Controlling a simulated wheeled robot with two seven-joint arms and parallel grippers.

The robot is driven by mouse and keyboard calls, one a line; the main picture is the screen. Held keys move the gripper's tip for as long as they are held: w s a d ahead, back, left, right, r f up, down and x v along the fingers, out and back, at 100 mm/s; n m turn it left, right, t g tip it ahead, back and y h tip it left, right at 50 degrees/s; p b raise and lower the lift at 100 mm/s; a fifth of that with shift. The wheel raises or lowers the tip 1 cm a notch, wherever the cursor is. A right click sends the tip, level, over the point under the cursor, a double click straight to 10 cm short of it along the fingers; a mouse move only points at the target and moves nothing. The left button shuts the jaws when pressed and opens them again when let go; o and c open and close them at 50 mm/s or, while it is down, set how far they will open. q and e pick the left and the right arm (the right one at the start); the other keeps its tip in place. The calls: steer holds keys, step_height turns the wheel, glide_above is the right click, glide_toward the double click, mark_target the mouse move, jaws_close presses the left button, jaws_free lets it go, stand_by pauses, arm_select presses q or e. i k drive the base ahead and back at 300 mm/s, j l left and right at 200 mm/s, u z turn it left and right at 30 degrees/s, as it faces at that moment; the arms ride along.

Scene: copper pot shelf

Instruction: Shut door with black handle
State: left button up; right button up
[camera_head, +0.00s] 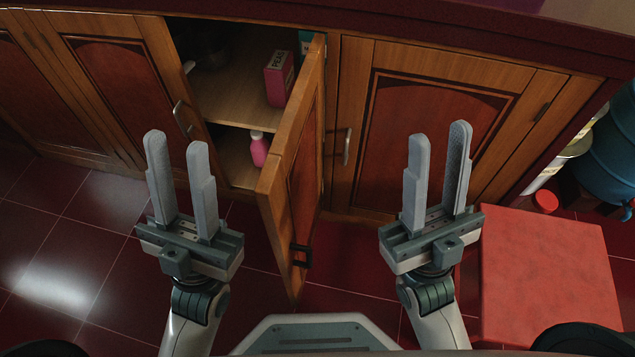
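The wooden cabinet door (306,170) stands open, swung out from the cabinet towards me. Its black handle (301,255) sits low on its outer face, near the free edge. My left gripper (178,140) is open and empty, to the left of the door on the side of the cabinet opening. My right gripper (440,132) is open and empty, to the right of the door, on the side that carries the black handle. Neither gripper touches the door.
Inside the open cabinet (230,95) are a pink box (279,78) and a pink bottle (259,149). Closed doors with silver handles flank it, left (183,119) and right (347,147). A red block (548,275) stands at right. Tiled floor (75,250) is clear at left.

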mark_target(288, 190)
steer(key=k+l, duration=0.25)
steer(key=k, duration=0.3)
steer(key=k+l+u, duration=0.1)
steer(key=k, duration=0.45)
steer(key=k+l, duration=0.3)
steer(key=k, duration=0.25)
